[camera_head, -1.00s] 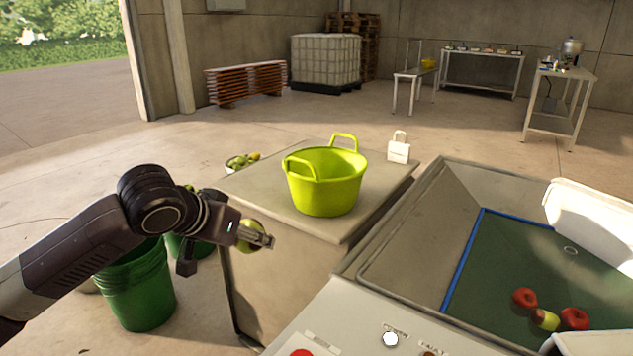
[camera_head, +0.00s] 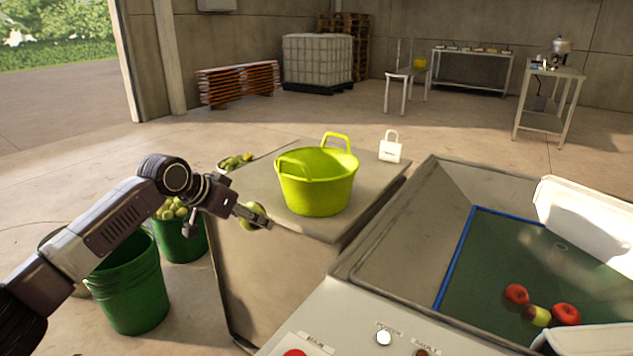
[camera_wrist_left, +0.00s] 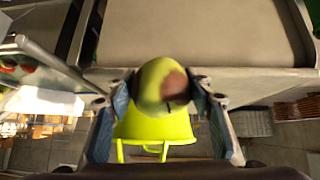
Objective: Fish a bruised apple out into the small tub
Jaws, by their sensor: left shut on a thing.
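My left gripper (camera_head: 262,219) is shut on a green apple (camera_head: 252,214), held at the left side of the grey table-height block. In the left wrist view the apple (camera_wrist_left: 153,78) sits between the two fingers and shows a brown bruise. A lime-green tub (camera_head: 318,190) with two handles stands on the block, right of the gripper. It also shows behind the apple in the left wrist view (camera_wrist_left: 155,125). A smaller container (camera_head: 222,164) with green and yellow fruit is at the block's far left, partly hidden. My right gripper is out of view.
A sunken tray (camera_head: 450,255) at right holds two red apples (camera_head: 516,294) and a yellow-green one (camera_head: 540,316) with a brown patch. An empty-looking green bucket (camera_head: 135,300) and another with green fruit (camera_head: 183,245) stand at left.

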